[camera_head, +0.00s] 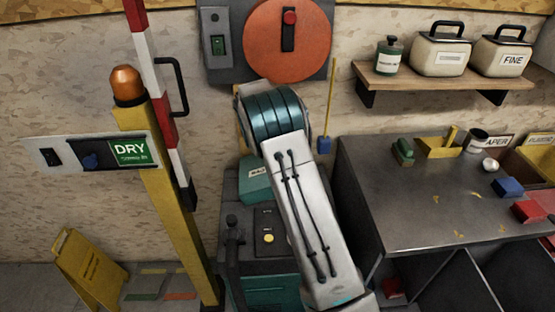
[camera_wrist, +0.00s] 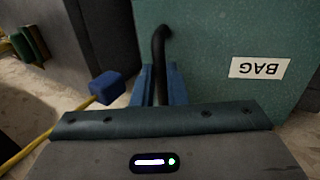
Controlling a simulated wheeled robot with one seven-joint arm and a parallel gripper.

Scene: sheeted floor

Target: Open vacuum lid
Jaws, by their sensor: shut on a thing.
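The vacuum (camera_head: 262,262) is a dark box with a teal front, standing on the floor against the wall. Its teal lid (camera_head: 255,185) shows at the top, left of my arm and partly hidden by it. In the wrist view the lid (camera_wrist: 215,75) fills the upper right, with a white BAG label upside down. A black curved handle (camera_wrist: 158,45) on the lid runs down between the two blue fingers of my gripper (camera_wrist: 160,82), which are shut on it. My gripper is hidden behind my arm in the head view. I cannot tell how far the lid is raised.
A yellow stick with a blue end (camera_head: 324,144) leans right of my arm, close by. A dark workbench (camera_head: 420,205) with small items stands right. A yellow post with a striped barrier (camera_head: 170,190) stands left, and a yellow floor sign (camera_head: 88,265) beyond it.

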